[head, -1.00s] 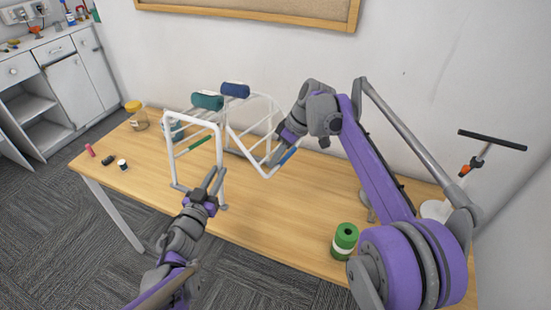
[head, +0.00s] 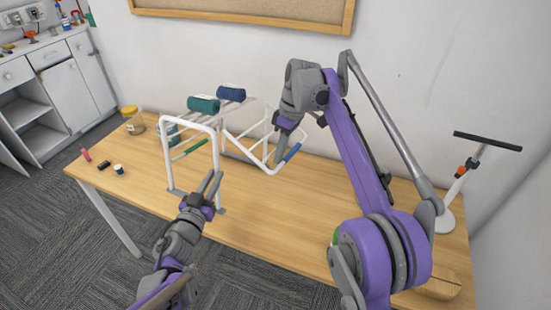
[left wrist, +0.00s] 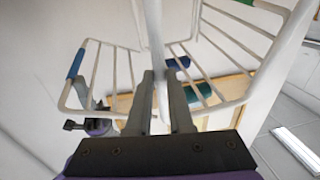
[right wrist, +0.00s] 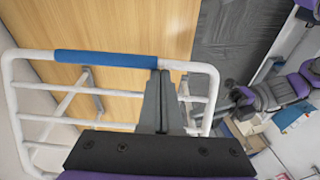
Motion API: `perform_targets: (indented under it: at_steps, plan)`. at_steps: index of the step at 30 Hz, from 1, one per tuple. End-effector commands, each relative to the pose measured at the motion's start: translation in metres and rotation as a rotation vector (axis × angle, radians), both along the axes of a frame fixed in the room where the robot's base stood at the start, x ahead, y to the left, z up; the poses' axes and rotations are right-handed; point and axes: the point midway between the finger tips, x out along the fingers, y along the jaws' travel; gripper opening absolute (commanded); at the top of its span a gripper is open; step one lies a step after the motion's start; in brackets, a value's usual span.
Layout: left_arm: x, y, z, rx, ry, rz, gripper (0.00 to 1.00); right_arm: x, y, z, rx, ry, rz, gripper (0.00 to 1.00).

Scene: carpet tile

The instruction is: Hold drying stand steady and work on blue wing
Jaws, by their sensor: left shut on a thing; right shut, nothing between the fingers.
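The white tubular drying stand (head: 166,150) stands on the table. Its blue wing (head: 268,172) slopes out to the right and carries a blue sleeve (head: 292,152) on its outer bar. The sleeve also shows in the right wrist view (right wrist: 105,58). A green sleeve (head: 188,149) is on the other wing. My left gripper (head: 213,183) is shut around an upright white tube at the stand's near side, seen between its fingers in the left wrist view (left wrist: 156,78). My right gripper (head: 276,137) is shut and empty, its tips close to the wing bar beside the sleeve's end; contact is unclear.
A rolled teal towel (head: 204,104) and a rolled dark blue towel (head: 231,92) lie on top of the stand. A yellow-lidded jar (head: 133,120) and small items sit at the left. A T-handled tool on a white base (head: 446,218) stands at the right. Bare wood (head: 250,215) lies in front.

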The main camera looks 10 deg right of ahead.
Motion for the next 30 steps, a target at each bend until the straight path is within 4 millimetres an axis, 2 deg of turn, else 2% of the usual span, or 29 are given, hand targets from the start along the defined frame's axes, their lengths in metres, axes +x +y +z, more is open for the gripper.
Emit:
perform_targets:
  at_steps: [6, 15, 30]
  plan:
    - [0.0, 0.0, 0.0, -0.001, 0.0, 0.001, 0.0, -0.001, -0.01, 0.023, -0.006, 0.005, 0.0, 0.0]
    - [0.0, 0.0, 0.0, -0.001, 0.0, 0.0, 0.0, 0.001, -0.015, 0.045, -0.005, 0.004, 0.0, 0.0]
    - [0.0, 0.0, 0.0, -0.001, 0.0, 0.0, 0.0, 0.001, -0.015, 0.048, -0.005, 0.004, 0.0, 0.0]
